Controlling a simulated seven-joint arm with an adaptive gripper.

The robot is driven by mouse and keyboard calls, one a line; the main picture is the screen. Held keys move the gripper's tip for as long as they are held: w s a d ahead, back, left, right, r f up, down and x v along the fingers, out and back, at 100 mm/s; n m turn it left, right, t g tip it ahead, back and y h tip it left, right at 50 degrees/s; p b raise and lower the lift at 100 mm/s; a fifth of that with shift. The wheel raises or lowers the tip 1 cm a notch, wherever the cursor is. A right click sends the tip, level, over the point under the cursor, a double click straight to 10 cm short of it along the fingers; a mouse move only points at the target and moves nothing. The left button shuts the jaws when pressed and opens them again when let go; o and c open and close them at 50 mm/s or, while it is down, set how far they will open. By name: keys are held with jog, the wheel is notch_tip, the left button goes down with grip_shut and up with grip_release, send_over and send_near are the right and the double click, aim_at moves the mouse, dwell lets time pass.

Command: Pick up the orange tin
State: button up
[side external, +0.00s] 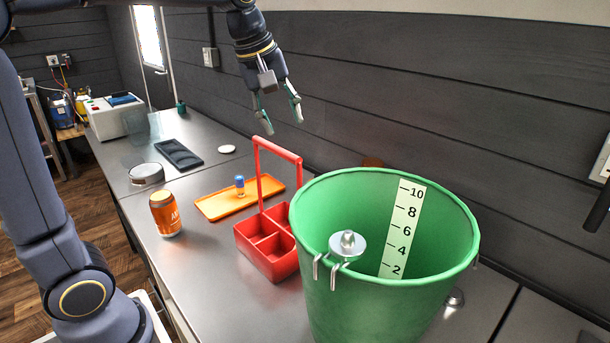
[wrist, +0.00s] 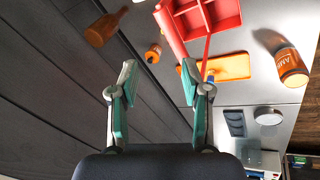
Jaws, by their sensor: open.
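The orange tin (side external: 166,213) stands upright on the metal counter in the side external view, near its front edge and left of the red carrier. In the wrist view the tin (wrist: 290,67) shows at the right, with white lettering on its side. My gripper (side external: 282,129) is open and empty. It hangs in the air near the back wall, above and to the right of the tin, well apart from it. In the wrist view the open fingers (wrist: 157,75) point away from the camera with nothing between them.
A red carrier (side external: 266,259) with a tall handle stands right of the tin. An orange tray (side external: 219,208) holds a small blue-topped item (side external: 239,186). A big green bucket (side external: 327,290) stands at the front right. A brown bottle (wrist: 105,27) lies towards the wall in the wrist view.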

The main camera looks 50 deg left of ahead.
jog(key=s+d+f+n+g+h, duration=0.1)
jog(key=s+d+f+g+h, duration=0.25)
jog(key=s, duration=0.75)
jog(key=s+d+f+n+h, duration=0.1)
jog(key=s+d+f+h, duration=0.1)
jog(key=s+d+f, duration=0.65)
jog(key=w+a+r+n+t+h, duration=0.3)
jog(key=w+a+r+n+h, duration=0.3)
jog(key=n, duration=1)
jog(key=n+t, duration=1.1)
jog(key=n, duration=0.5)
send_near(270, 150)
jog(key=shift+y, duration=0.45)
jog(key=shift+r+x, duration=0.15)
jog(key=shift+x, duration=2.65)
jog(key=shift+r+x, duration=0.15)
jog(key=shift+x, duration=2.65)
jog(key=shift+s+d, duration=0.1)
jog(key=shift+s, duration=0.05)
grip_shut()
